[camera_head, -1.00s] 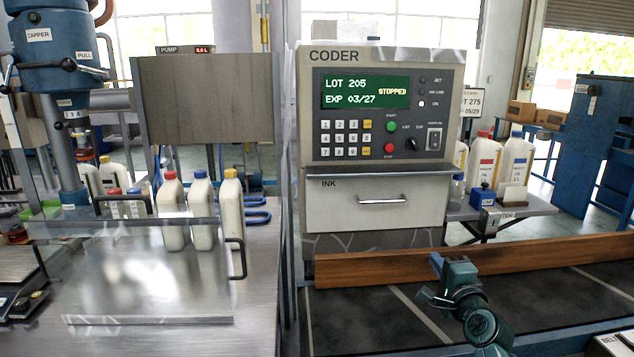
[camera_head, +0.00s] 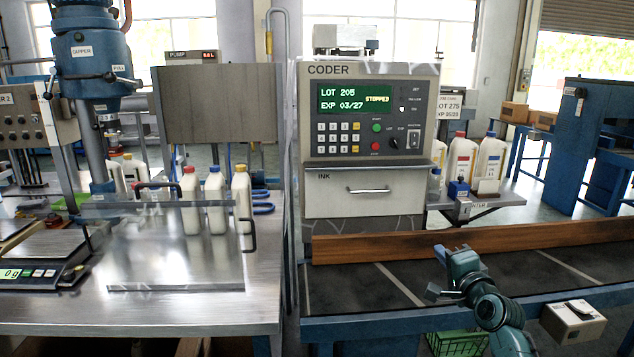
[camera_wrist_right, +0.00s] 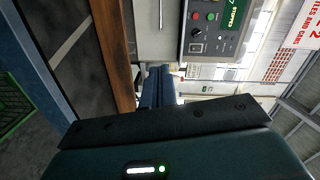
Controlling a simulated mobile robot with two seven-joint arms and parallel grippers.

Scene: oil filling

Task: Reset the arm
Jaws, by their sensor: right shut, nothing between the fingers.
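My right gripper (camera_head: 440,274) shows in the head view above the dark conveyor belt, in front of the wooden rail (camera_head: 470,240). It is shut and empty. In the right wrist view its blue fingers (camera_wrist_right: 158,85) lie together and point toward the coder. The coder (camera_head: 368,140) stands behind the rail, with its display reading LOT 205, EXP 03/27 and STOPPED. My left gripper is not in the head view.
The dark belt (camera_head: 345,285) is bare around my right gripper. A small grey box (camera_head: 573,322) sits at the belt's front edge. Left, a metal table (camera_head: 60,315) holds a scale (camera_head: 38,270), a clear guard (camera_head: 175,262) and several bottles. A green crate (camera_head: 458,343) is below the belt.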

